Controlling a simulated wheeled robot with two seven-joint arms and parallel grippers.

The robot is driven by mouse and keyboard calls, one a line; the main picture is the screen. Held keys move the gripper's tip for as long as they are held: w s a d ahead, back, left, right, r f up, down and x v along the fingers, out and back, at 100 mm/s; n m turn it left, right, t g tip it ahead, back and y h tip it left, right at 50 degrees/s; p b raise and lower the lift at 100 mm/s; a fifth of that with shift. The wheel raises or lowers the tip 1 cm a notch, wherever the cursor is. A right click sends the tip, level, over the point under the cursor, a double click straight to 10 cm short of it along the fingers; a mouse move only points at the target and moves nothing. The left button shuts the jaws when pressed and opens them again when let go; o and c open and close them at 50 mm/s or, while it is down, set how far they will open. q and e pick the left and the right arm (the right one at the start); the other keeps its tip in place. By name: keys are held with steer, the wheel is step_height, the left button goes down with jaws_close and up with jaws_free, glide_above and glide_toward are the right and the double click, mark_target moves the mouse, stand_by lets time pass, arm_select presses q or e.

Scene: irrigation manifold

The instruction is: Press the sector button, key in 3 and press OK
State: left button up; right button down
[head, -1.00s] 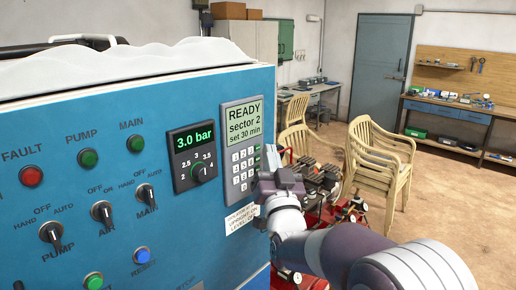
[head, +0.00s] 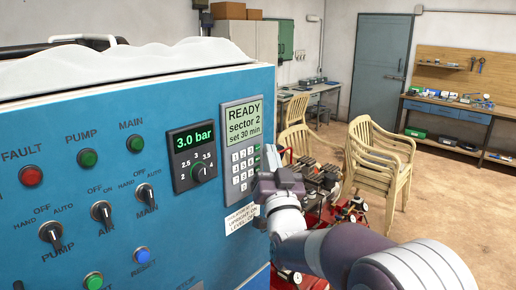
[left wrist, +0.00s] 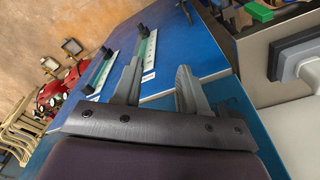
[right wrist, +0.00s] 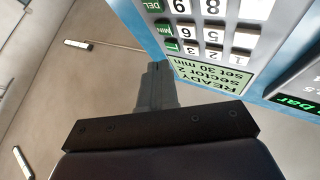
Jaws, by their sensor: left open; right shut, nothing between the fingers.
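The grey keypad unit (head: 242,150) is on the right side of the blue panel. Its green display (head: 243,122) reads "READY sector 2 set 30 min". White number keys sit below the display, with green keys in the column at their right. The right wrist view shows the keys upside down, including a 3 key (right wrist: 190,48) and a green DEL key (right wrist: 152,5). My right gripper (right wrist: 157,75) is shut and empty, beside the panel edge near the green keys. In the head view it (head: 268,180) partly covers the keypad's lower right. My left gripper (left wrist: 158,80) is open and empty.
A pressure dial with a 3.0 bar display (head: 194,140) sits left of the keypad. Switches and coloured lamps fill the panel further left. Red machinery (head: 345,215) stands right of the panel, with stacked chairs (head: 380,160) beyond. The floor at right is clear.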

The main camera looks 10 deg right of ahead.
steer(key=shift+w+a+b, duration=0.3)
steer(key=shift+w+b, duration=0.1)
steer(key=shift+b, duration=0.05)
steer(key=shift+w+a, duration=0.15)
steer(key=shift+w, duration=0.05)
stand_by(0.8)
steer(key=shift+b, duration=0.3)
steer(key=shift+s+d+f+b, duration=0.15)
steer(key=shift+s+d+b, duration=0.05)
steer(key=shift+b, duration=0.2)
steer(key=shift+s+d+b, duration=0.25)
steer(key=shift+s+b, duration=0.05)
steer(key=shift+s, duration=0.1)
steer(key=shift+a, duration=0.1)
